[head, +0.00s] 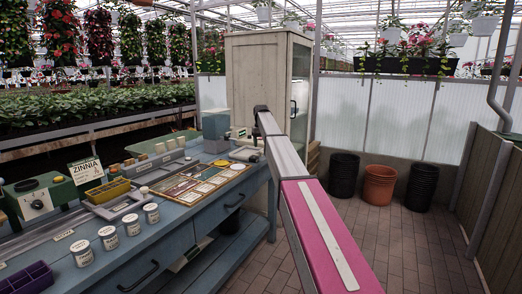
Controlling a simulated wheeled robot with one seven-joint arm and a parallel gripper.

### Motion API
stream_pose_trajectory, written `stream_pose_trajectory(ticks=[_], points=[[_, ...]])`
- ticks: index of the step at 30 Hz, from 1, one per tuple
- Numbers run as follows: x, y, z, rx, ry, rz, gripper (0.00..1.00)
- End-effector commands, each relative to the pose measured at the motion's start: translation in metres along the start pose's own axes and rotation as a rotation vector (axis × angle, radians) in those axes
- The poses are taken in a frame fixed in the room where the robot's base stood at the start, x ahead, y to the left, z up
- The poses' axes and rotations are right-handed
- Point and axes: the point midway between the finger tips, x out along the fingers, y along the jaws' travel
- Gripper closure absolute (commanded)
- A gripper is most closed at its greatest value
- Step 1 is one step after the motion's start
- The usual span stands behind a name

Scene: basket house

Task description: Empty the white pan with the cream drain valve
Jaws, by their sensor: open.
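I cannot make out a white pan with a cream drain valve in the head view. My arm, with a magenta link and a grey link, reaches from the lower right toward the far end of the blue workbench (205,215). My gripper cannot be made out beyond the arm's dark far end. A small pale grey and dark item (246,154) lies on the bench near there; its kind is unclear.
The bench holds a green machine (40,197), a ZINNIA sign (86,170), several white jars (131,224), a yellow box (108,190), a purple tray (28,279) and a sectioned tray (205,180). A cabinet (262,80) stands behind. Pots (380,184) line the wall; brick floor (400,250) is clear.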

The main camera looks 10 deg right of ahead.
Motion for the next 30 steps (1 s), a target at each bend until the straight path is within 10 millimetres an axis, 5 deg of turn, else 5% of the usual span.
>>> stream_pose_trajectory(ticks=[9,21,26,30], points=[[-0.057,0.000,-0.001,0.000,0.001,0.000,0.46],[-0.066,0.000,0.000,0.000,0.000,0.000,0.46],[-0.043,-0.002,0.017,0.004,-0.003,-0.001,0.46],[0.016,-0.008,0.062,0.017,-0.005,-0.001,0.46]])
